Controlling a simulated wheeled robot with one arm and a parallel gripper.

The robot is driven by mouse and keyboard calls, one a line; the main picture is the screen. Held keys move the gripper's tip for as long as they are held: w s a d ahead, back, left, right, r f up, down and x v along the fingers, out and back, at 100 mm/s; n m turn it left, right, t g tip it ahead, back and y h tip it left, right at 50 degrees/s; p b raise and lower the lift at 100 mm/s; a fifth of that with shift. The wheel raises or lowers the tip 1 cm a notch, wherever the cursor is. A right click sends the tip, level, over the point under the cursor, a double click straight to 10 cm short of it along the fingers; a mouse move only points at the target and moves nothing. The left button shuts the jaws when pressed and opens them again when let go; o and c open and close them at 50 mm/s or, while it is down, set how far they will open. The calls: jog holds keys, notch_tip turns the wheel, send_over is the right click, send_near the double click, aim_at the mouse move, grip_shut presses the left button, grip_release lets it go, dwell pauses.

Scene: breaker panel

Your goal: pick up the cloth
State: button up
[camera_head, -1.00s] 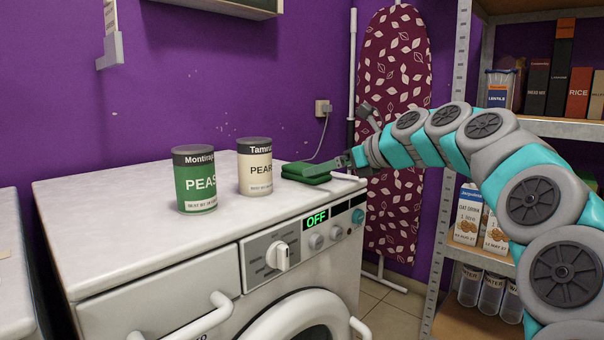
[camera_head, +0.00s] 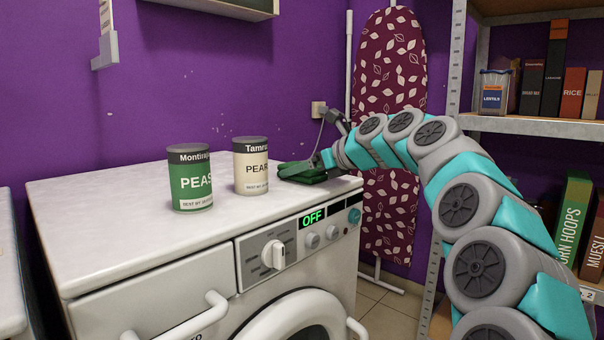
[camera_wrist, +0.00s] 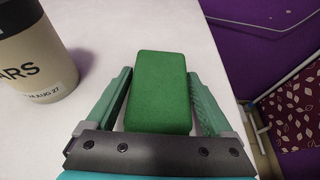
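The green cloth (camera_head: 296,171) lies on the right end of the washing machine's top, beside the cream can. In the wrist view it is a thick green block (camera_wrist: 161,85) between the two fingers. My gripper (camera_wrist: 160,78) is open around it, one finger on each side, with narrow gaps showing. In the head view my gripper (camera_head: 312,165) is low over the cloth and partly hides it.
The washing machine top (camera_head: 110,195) is clear on the left. A green peas can (camera_head: 190,182) and a cream can (camera_head: 251,170) stand left of the cloth. An ironing board (camera_head: 390,80) and shelves (camera_head: 540,125) are to the right.

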jog(key=c, duration=1)
jog(key=shift+r, duration=0.15)
